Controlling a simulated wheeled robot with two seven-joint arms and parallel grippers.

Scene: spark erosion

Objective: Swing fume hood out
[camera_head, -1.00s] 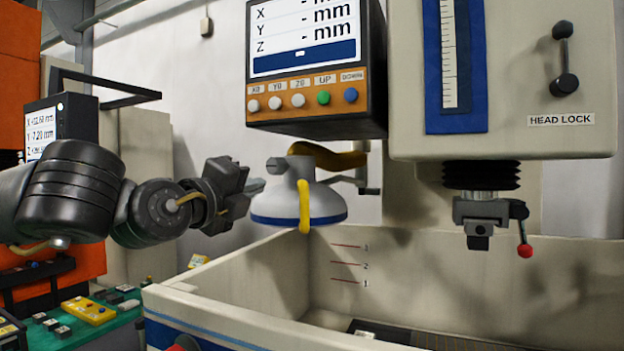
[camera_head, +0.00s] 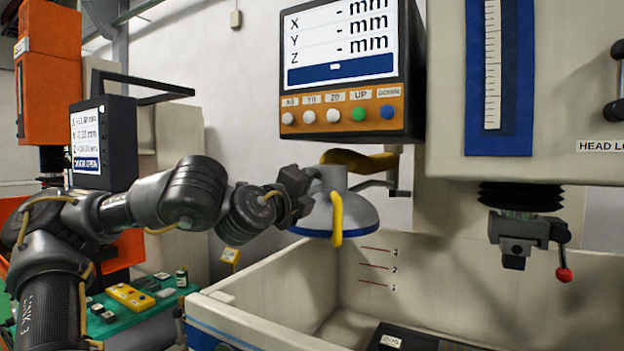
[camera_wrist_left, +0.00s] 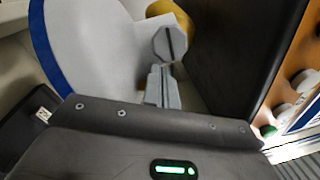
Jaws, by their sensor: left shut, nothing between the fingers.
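The fume hood (camera_head: 345,212) is a white cone with a blue rim and a yellow handle (camera_head: 336,216) on its front. It hangs from a yellow arm (camera_head: 360,160) above the left part of the tank. In the left wrist view the hood (camera_wrist_left: 85,45) fills the upper left, with its blue rim. My left gripper (camera_head: 312,180) is at the left upper side of the hood, close to its neck; the head view does not show clearly whether it touches. The left gripper's fingers (camera_wrist_left: 163,85) are shut with nothing between them. My right gripper is not in view.
The machine tank (camera_head: 270,285) lies open below the hood. A control panel (camera_head: 350,70) hangs just above the hood. The machine head (camera_head: 520,230) with a red-knobbed lever is to the right. A green bench (camera_head: 150,305) stands at the left.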

